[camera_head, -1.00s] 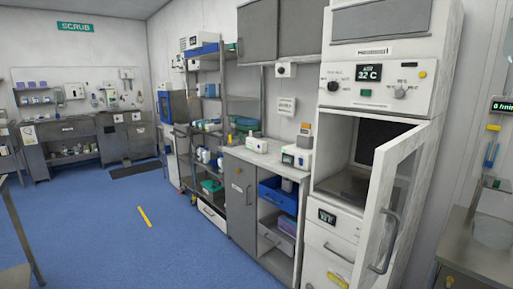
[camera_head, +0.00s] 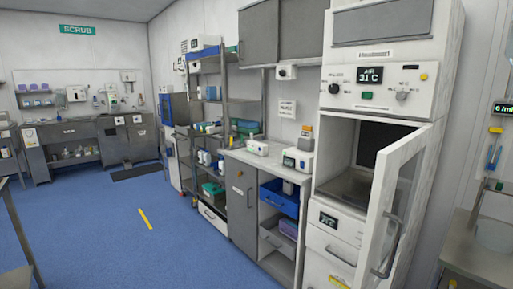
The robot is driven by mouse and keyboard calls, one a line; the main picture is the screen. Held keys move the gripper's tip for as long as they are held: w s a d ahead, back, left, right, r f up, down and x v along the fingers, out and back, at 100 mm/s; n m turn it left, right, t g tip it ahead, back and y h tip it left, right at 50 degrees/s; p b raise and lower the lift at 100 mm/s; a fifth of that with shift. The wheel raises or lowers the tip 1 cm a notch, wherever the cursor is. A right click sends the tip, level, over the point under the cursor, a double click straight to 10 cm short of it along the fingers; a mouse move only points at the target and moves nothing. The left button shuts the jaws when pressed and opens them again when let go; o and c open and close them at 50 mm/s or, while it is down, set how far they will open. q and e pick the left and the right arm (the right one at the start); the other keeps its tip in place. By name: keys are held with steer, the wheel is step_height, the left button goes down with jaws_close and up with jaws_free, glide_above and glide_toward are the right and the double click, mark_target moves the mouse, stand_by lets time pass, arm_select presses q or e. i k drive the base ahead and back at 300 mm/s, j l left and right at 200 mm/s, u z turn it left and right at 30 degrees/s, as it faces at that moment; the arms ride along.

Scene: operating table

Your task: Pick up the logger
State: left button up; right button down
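Neither of my grippers is in view. I cannot tell for certain which thing is the logger. Two small white devices stand on the counter top left of the warming cabinet: one device with a green-lit screen (camera_head: 297,159) near the cabinet, and a smaller white device (camera_head: 258,147) further left. Both are upright and apart from each other. Nothing is touching them.
The white cabinet (camera_head: 380,57) has its glass door (camera_head: 399,205) swung open, sticking out into the room. A grey side table (camera_head: 467,254) stands at right. Shelving (camera_head: 223,107) stands further back. Blue floor (camera_head: 110,235) at left is mostly clear.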

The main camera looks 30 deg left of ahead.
mark_target(252, 145)
steer(key=i+j, duration=0.9)
steer(key=j, duration=0.25)
steer(key=i+j+u, duration=0.1)
steer(key=i+j, duration=0.8)
steer(key=j, duration=0.2)
steer(key=i+j, duration=0.95)
steer(key=j, duration=0.15)
steer(key=k+u, duration=0.05)
